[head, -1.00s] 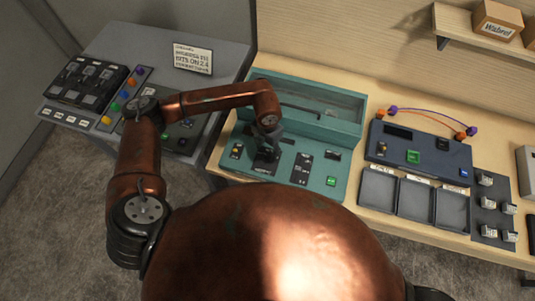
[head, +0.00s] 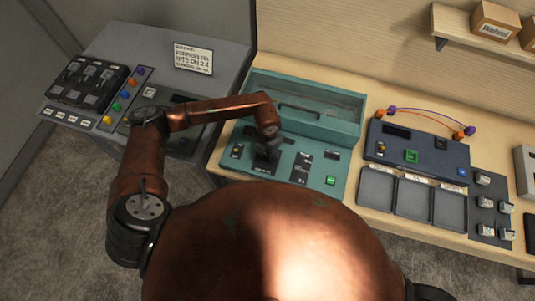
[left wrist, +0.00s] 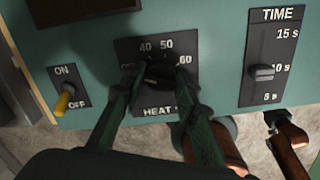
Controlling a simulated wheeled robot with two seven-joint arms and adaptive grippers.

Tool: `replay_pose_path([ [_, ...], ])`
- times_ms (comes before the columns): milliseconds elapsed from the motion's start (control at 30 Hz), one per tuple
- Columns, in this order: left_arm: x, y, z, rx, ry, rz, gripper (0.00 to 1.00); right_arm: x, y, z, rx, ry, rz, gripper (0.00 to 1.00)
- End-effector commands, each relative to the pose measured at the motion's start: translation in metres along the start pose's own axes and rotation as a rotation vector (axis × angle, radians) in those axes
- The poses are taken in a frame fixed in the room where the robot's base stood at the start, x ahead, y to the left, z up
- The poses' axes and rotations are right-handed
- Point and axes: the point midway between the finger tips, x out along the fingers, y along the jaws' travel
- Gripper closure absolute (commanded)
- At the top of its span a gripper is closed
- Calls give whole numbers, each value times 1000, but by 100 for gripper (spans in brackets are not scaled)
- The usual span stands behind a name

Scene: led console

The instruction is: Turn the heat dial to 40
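The heat dial (left wrist: 160,74) is a dark knob on a black plate marked HEAT on the teal console (head: 345,155). In the left wrist view the marks 40, 50 and 60 show above and right of it; the mark at the left is partly hidden. My left gripper (left wrist: 158,80) reaches down over the dial, one finger at each side, and looks shut on it. The fingers cover much of the dial, so I cannot read its pointer. In the head view the left gripper (head: 267,156) hides the dial. My right gripper is not seen.
An ON/OFF toggle (left wrist: 66,99) sits left of the dial and a TIME slider (left wrist: 263,73) right of it. A grey console (head: 120,45) stands at the left. A dark blue console (head: 418,147) with trays stands at the right. A shelf (head: 455,45) holds boxes.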

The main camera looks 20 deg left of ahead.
Motion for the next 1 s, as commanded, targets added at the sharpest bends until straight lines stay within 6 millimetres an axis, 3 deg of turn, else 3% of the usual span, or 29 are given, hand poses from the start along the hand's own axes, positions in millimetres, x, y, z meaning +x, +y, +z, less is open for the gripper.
replay_pose_path([
  [333, 0, 0, 0, 0, 0, 0, 96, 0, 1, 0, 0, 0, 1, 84],
  [667, 1, 1, 1, 55, -2, 1, 96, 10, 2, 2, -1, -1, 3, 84],
  [1000, 5, 1, 1, 294, -2, 3, 96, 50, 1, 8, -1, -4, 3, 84],
])
